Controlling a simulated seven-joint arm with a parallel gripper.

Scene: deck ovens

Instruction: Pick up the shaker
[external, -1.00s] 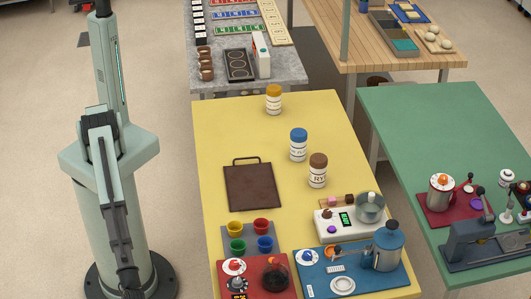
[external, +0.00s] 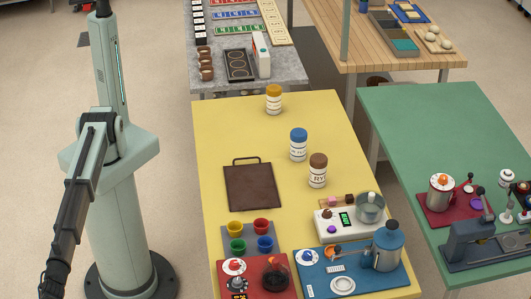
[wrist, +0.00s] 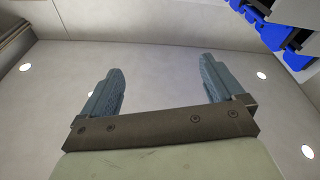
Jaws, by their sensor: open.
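Three white jars with coloured lids stand upright on the yellow table (external: 225,130): one with an ochre lid (external: 274,100), one with a blue lid (external: 298,146) and one with a brown lid (external: 318,171). I cannot tell which thing is the shaker; these jars look most like one. My gripper (wrist: 162,65) is open and empty in the wrist view, facing the ceiling. My arm hangs at the left of the external view, well away from the table, and its end is not clearly seen there.
A dark brown board (external: 252,187) lies left of the jars. Coloured cups (external: 237,245), a white scale (external: 340,222) and a blue tray with a kettle (external: 386,247) crowd the front. The yellow table's left rear is clear. A green table (external: 420,130) stands right.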

